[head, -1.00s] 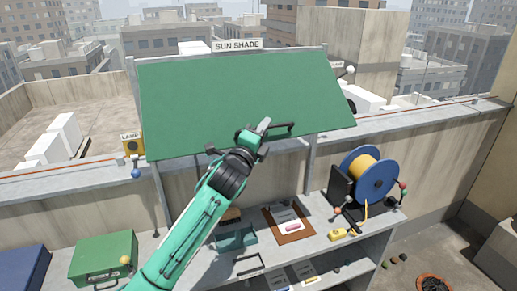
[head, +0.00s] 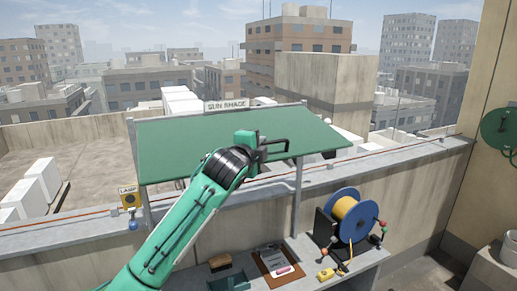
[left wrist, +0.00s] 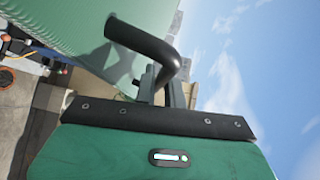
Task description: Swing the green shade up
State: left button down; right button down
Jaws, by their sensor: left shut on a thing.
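The green shade (head: 195,145) hangs from a frame on two grey posts, under a sign reading SUN SHADE (head: 226,104). Its panel is tilted outward toward me, lower edge raised. My left gripper (head: 266,147) is shut on the shade's black handle (head: 283,143) near the lower edge. In the left wrist view the fingers (left wrist: 163,88) close on one end of the dark handle (left wrist: 145,45), and the green panel (left wrist: 60,25) fills the upper left. My right gripper is in neither view.
Below the shade is a bench with a clipboard (head: 277,262) and a blue reel (head: 355,215) with yellow cord at its right. A yellow LAMP box (head: 130,199) sits on the parapet at left. A green disc (head: 497,130) is on the right wall.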

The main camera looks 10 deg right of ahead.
pick_arm(q)
jog(key=shift+a+r, duration=0.1)
jog(key=c, duration=1.8)
grip_release()
jog(key=shift+w, duration=0.2)
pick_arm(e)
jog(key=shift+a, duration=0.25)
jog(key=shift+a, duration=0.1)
pick_arm(q)
jog(key=shift+f, duration=0.2)
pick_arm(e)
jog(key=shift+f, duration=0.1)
